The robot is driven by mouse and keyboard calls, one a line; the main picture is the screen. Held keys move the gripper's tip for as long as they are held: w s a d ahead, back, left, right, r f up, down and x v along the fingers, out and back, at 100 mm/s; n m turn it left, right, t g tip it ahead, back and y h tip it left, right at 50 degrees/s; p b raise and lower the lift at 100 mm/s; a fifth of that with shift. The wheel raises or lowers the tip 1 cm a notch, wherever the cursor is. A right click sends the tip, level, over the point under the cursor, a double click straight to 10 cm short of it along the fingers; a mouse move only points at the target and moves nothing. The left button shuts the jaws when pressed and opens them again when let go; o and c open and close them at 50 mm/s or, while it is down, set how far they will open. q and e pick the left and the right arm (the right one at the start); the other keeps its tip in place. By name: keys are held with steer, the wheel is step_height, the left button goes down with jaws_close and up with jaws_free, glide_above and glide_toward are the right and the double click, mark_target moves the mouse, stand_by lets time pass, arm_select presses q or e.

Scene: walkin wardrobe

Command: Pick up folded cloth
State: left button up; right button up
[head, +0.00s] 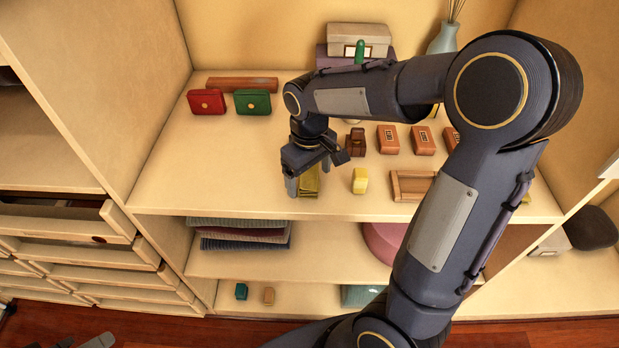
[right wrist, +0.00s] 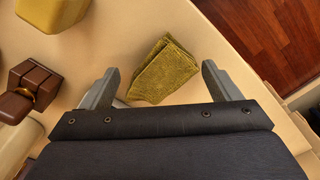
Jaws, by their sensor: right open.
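The folded cloth (right wrist: 163,72) is olive-yellow with a woven texture. It lies on the shelf board near its front edge. In the right wrist view it sits between and slightly beyond the fingertips of my right gripper (right wrist: 160,76), with gaps on both sides. In the head view the cloth (head: 309,183) is partly hidden by my right gripper (head: 308,176), which is open, empty and pointing down over it. Grey tips that look like my left gripper (head: 97,341) show at the bottom left edge, mostly cut off.
A pale yellow block (head: 360,181) and a brown wooden box (head: 355,142) stand right of the cloth. Red (head: 206,102) and green (head: 252,102) boxes stand at the back left. A wooden tray (head: 411,186) lies farther right. The shelf left of the cloth is clear.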

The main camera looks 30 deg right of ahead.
mark_target(309, 171)
steer(key=shift+c, duration=0.4)
steer(key=c, duration=1)
steer(key=shift+r, duration=0.5)
step_height(309, 171, up, 2)
steer(key=shift+r, duration=0.2)
steer(key=s+a+r, duration=0.2)
steer(key=a+r, duration=0.1)
steer(key=a, duration=0.1)
steer(key=s+a+r, duration=0.2)
steer(key=a+r, duration=0.1)
steer(key=a, duration=0.1)
steer(key=s+a+r, duration=0.2)
steer(key=a+r, duration=0.1)
steer(key=a, duration=0.1)
steer(key=shift+s+a+r, duration=0.1)
steer(key=shift+a+r, duration=0.2)
steer(key=shift+a, duration=0.05)
